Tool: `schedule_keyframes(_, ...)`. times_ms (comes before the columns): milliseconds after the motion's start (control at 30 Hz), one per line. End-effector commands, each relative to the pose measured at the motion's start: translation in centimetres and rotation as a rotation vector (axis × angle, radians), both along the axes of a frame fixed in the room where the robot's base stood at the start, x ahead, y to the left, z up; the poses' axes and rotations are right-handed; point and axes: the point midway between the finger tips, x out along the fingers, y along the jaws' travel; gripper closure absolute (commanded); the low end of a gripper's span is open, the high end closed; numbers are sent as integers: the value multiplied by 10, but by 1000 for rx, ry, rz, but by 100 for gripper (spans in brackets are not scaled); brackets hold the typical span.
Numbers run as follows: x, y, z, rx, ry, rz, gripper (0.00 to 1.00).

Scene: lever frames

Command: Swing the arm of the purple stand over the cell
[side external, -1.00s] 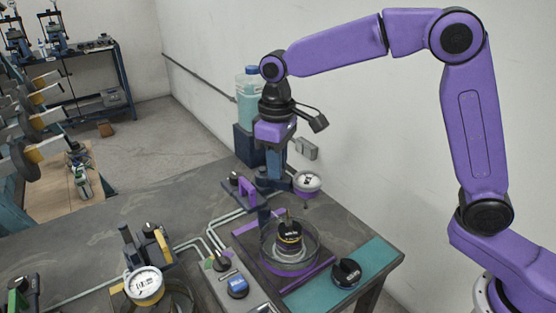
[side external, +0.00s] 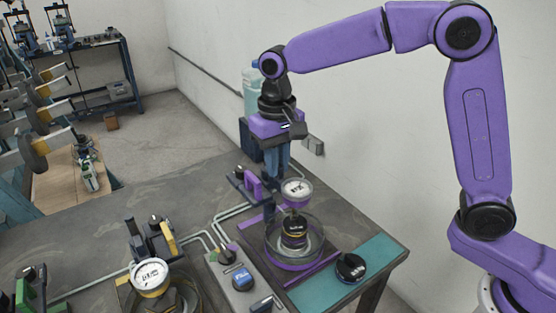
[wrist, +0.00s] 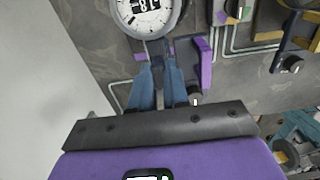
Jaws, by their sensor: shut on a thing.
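The purple stand has a dark post, a purple upright part (side external: 252,184) and a round white dial with a purple rim (side external: 297,188) on its arm. The cell is a clear round dish with a purple base ring (side external: 292,266), with a black labelled piece (side external: 295,226) inside. In the side view the dial appears above the cell; exact alignment is unclear. My gripper (side external: 273,182) points down with its blue fingers shut on the stand's arm, just left of the dial. In the wrist view the fingers (wrist: 160,66) hide most of the arm, with the dial (wrist: 148,14) beyond them.
A yellow-rimmed dial (side external: 150,277) on another stand is at the front left, and a green stand (side external: 30,290) at the far left. A grey panel with a blue knob (side external: 241,278) lies beside the cell. A black knob (side external: 350,267) sits on the teal strip at right.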

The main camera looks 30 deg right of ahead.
Motion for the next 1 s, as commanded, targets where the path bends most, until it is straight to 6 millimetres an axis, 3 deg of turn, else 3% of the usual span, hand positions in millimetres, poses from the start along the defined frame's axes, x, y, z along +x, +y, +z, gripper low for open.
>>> schedule_keyframes(367, 1, 1, 2, 8, -6, -16, 100)
schedule_keyframes(400, 1, 1, 2, 8, -7, -17, 78)
schedule_keyframes(467, 1, 1, 2, 8, -6, -16, 60)
schedule_keyframes(800, 1, 1, 3, 4, -3, -11, 60)
schedule_keyframes(1000, 1, 1, 25, 6, -7, -11, 60)
